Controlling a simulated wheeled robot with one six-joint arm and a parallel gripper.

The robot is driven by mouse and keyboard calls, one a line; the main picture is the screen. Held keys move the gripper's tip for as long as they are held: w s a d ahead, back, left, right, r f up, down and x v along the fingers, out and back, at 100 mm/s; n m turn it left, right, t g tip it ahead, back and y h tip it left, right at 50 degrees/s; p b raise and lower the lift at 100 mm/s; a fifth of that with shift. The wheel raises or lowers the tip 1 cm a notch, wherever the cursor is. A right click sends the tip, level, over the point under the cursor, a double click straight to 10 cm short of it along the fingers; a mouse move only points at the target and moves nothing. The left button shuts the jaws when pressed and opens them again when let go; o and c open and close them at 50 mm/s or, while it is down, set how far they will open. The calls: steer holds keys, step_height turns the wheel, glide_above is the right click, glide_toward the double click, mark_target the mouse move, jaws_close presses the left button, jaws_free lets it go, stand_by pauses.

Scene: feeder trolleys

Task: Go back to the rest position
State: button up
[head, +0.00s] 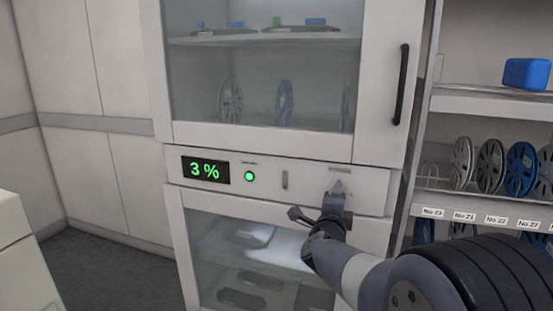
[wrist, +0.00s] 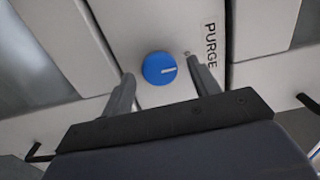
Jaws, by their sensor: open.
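My gripper (wrist: 160,90) is open and empty in the wrist view, with its two fingers on either side of a round blue knob (wrist: 159,69). The knob has a white mark and sits beside the word PURGE on a pale panel. I cannot tell whether the fingers touch it. In the head view my gripper (head: 318,205) is in front of the cabinet's middle panel (head: 230,190), at its right part. My arm reaches in from the lower right and the knob is hidden there.
The panel carries a display (head: 205,170) reading 3 % and a green light (head: 249,176). The upper glass door (head: 265,85) looks closed and has a black handle (head: 401,85). A rack (head: 480,105) with several reels stands at right. Floor (head: 100,265) is clear at lower left.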

steer(key=v, duration=1)
steer(key=x, duration=1.1)
steer(key=shift+s+a+f+m+p, duration=0.2)
steer(key=shift+s+m, duration=0.65)
steer(key=shift+m, duration=2.2)
steer(key=shift+s+a+r+m+p, duration=0.25)
steer(key=shift+s+m, duration=0.6)
steer(key=shift+m, duration=2.15)
steer(key=shift+s+a+f+m+p, duration=0.2)
steer(key=shift+s+a+m, duration=0.45)
steer(key=shift+m, duration=2.4)
